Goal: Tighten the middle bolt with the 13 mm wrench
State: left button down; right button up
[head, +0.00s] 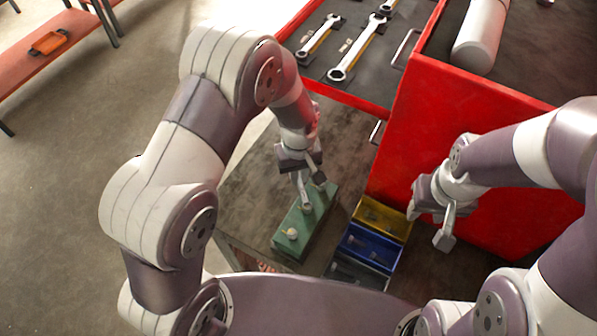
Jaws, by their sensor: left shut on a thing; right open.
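A green block (318,226) stands on the dark bench top below my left arm. A pale round bolt head (291,234) shows at its near end. My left gripper (307,178) is above the far part of the block, shut on a silver wrench (303,191) that points down toward the block. The wrench's lower end is at the block's middle, where the middle bolt is mostly hidden; I cannot tell whether it is seated on the bolt. My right gripper (432,224) is open and empty, to the right of the small bins.
Yellow (398,222), blue (385,249) and grey bins stand right of the block. A red cabinet (440,120) rises behind them. Its open drawer (349,98) holds several wrenches. A white cylinder (481,35) lies on the cabinet top. An orange tray (48,42) sits on a bench far left.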

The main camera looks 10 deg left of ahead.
pick_arm(q)
jog(key=shift+r+p, duration=0.5)
jog(key=shift+r, duration=0.15)
jog(key=shift+r+p, duration=0.95)
jog(key=shift+r, duration=0.1)
jog(key=shift+f, duration=0.1)
jog(key=s+a+n+p, duration=0.3)
jog(key=s+n, duration=0.4)
jog(key=n, duration=0.7)
jog(key=shift+s+a+p, duration=0.3)
jog(key=shift+a, duration=0.35)
